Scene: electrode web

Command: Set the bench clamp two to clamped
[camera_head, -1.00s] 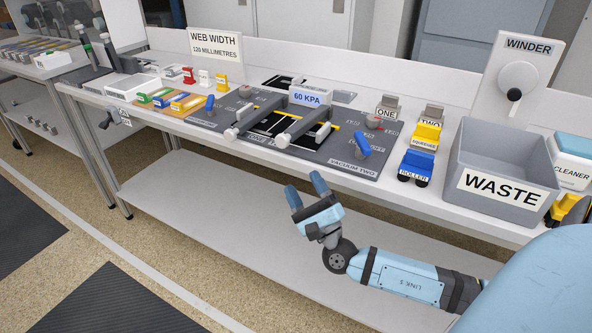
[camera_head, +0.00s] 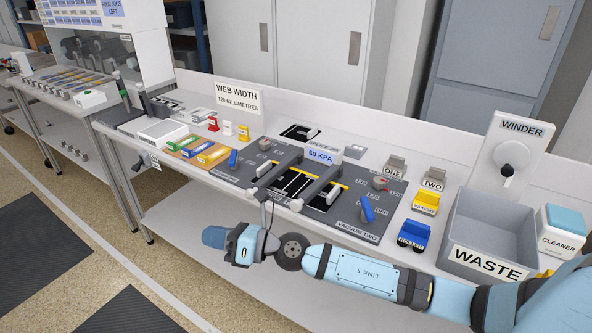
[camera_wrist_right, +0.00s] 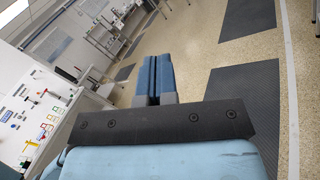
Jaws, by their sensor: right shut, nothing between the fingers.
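Two grey bench clamp bars lie across the dark web panel on the bench in the head view. The right-hand bar (camera_head: 322,182), beside the vacuum two panel, looks like clamp two, but its own label cannot be read. My right gripper (camera_head: 212,237) is shut and empty, in front of the bench and left of both bars, touching nothing. Its closed blue fingers show in the wrist view (camera_wrist_right: 155,75). My left gripper is out of view.
The vacuum two panel (camera_head: 347,228) has a blue lever (camera_head: 367,208) and a dial. The blue roller block (camera_head: 413,236), a yellow block (camera_head: 426,202) and the grey waste bin (camera_head: 490,235) stand to the right. Open floor lies in front of the bench.

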